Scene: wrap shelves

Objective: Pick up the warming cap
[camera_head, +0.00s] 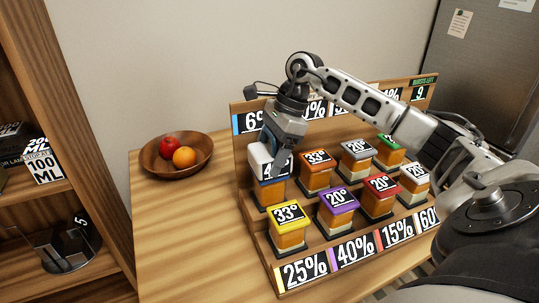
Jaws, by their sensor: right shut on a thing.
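My right gripper (276,163) reaches down from the right over the back-left jar (270,194) on the stepped wooden rack. My left gripper is not in view.
The rack holds several more amber jars with coloured, numbered caps: yellow (286,212), purple (338,199), orange (316,157) and red (381,185) among them. A fruit bowl (150,160) stands left on the table. A wooden shelf (95,160) is at far left. Bare table lies between bowl and rack.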

